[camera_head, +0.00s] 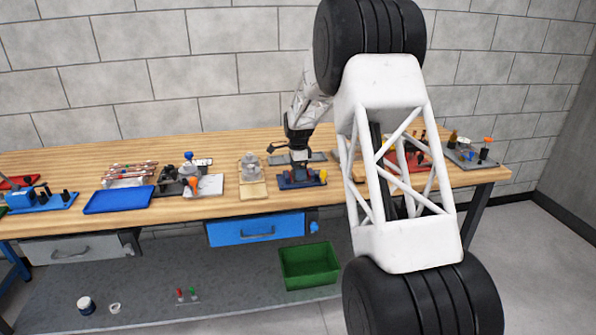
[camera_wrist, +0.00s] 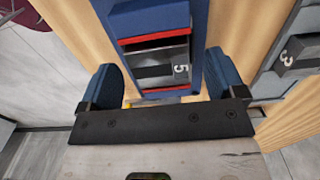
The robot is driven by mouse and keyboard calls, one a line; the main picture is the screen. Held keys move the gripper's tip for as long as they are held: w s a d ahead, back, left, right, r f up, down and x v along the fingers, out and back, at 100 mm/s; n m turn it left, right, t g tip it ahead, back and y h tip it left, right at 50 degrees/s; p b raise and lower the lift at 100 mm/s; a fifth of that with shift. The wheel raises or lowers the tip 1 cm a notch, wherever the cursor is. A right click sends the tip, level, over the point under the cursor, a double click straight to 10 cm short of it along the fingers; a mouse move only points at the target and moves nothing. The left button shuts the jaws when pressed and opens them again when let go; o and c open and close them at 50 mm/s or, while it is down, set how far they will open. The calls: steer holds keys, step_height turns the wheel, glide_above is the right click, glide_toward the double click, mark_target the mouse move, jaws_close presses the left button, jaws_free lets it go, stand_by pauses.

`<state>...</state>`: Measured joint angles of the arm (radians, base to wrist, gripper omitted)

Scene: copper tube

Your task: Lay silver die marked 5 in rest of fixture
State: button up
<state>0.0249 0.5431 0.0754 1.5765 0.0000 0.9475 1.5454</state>
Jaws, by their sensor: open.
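The silver die marked 5 (camera_wrist: 155,66) shows in the wrist view, lying between two red strips in an opening of the blue fixture (camera_wrist: 152,20). Its number faces up at its right end. My gripper (camera_wrist: 160,78) is open, with one blue fingertip left of the die and one right of it. Neither fingertip visibly touches the die. In the head view my gripper (camera_head: 298,158) is low over a small blue base (camera_head: 302,184) on the bench; the die is too small to make out there.
In the wrist view a grey block marked 3 (camera_wrist: 298,52) sits in a grey holder at right. On the wooden bench (camera_head: 130,220) are a blue tray (camera_head: 118,200), a beige stand (camera_head: 252,190) and other fixtures. A green bin (camera_head: 309,265) is below.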

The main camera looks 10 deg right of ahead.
steer(key=shift+r, duration=3.7)
steer(key=shift+r, duration=0.1)
steer(key=shift+s+r, duration=0.15)
steer(key=shift+s, duration=0.1)
steer(key=s+a+r+n+t, duration=0.1)
steer(key=s+r+n, duration=0.3)
steer(key=s+r, duration=0.75)
steer(key=s+r+n, duration=0.4)
steer(key=s+n, duration=0.1)
steer(key=s, duration=1.4)
steer(key=s+f+n, duration=0.1)
steer(key=s+n, duration=0.2)
steer(key=s, duration=0.8)
steer(key=s+f+n+t, duration=0.1)
steer(key=s+f+n, duration=0.1)
steer(key=s, duration=0.9)
steer(key=s+a+f+n, duration=0.1)
steer(key=s+f+n, duration=0.1)
steer(key=s, duration=1)
steer(key=shift+f+n+t, duration=0.15)
steer(key=shift+n+t, duration=0.15)
steer(key=shift+n, duration=0.6)
